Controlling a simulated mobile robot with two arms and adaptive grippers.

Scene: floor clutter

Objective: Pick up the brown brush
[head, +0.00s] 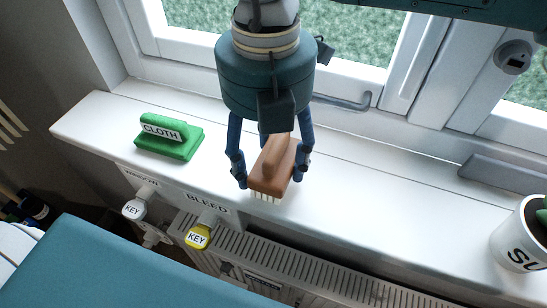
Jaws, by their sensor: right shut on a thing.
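The brown brush (272,173) has pale bristles on its near lower edge and a raised handle on top. It is over the white window sill, near the sill's front edge. My right gripper (269,172) comes down from above with blue fingers on both sides of the brush and is shut on it. I cannot tell whether the brush touches the sill. My left gripper is not in view.
A green block labelled CLOTH (170,138) lies on the sill (400,185) to the left. A white pot (522,238) stands at the right. A radiator (310,275) with a white key (134,208) and a yellow key (198,236) is below. The window handle (345,102) is behind.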

